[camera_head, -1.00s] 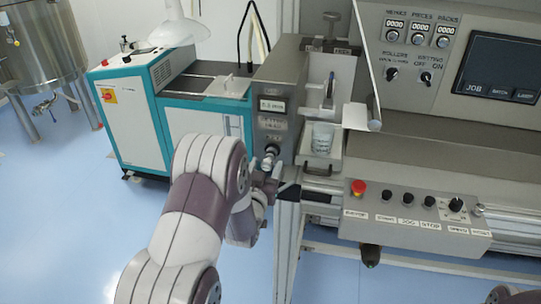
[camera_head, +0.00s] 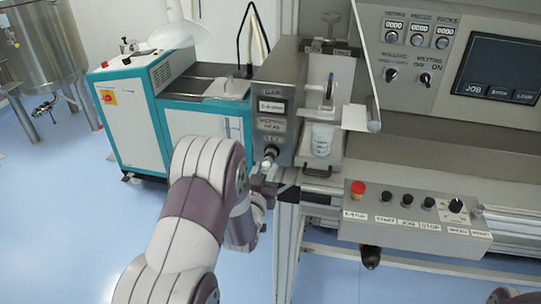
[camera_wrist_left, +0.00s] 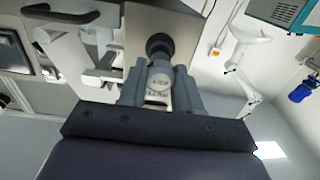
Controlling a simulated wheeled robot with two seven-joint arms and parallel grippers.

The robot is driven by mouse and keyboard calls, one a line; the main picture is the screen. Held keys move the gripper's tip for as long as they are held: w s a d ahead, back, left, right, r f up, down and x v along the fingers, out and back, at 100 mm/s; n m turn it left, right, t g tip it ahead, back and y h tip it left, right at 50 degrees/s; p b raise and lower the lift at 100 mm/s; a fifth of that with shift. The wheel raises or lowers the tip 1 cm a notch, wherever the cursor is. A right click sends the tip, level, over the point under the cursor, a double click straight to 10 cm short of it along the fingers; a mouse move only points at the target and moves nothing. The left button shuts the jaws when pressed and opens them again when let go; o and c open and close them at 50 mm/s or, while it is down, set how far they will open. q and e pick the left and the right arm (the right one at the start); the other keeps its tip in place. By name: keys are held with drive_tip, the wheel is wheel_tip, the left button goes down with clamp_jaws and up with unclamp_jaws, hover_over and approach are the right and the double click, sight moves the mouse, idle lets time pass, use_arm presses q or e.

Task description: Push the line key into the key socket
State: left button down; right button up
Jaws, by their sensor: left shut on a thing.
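My left gripper (camera_head: 264,178) is at the front of the grey wetting-head box (camera_head: 272,100), just below the dark round key socket (camera_head: 271,151). In the left wrist view the two fingers are shut on the line key (camera_wrist_left: 159,82), a pale grey round-ended piece with small lettering on its face. The dark socket (camera_wrist_left: 160,45) appears directly beyond the key, in line with it. The key's far end overlaps the socket in that view, so I cannot tell how far it is in. My right gripper is out of view.
A white cup (camera_head: 322,140) stands in the bay right of the box. The button panel (camera_head: 415,218) with a red emergency stop (camera_head: 358,189) is lower right. A teal and white cabinet (camera_head: 135,120) stands at the left. Open blue floor lies at the front left.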

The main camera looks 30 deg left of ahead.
use_arm(q)
drive_tip(key=v, duration=0.8)
idle(0.7)
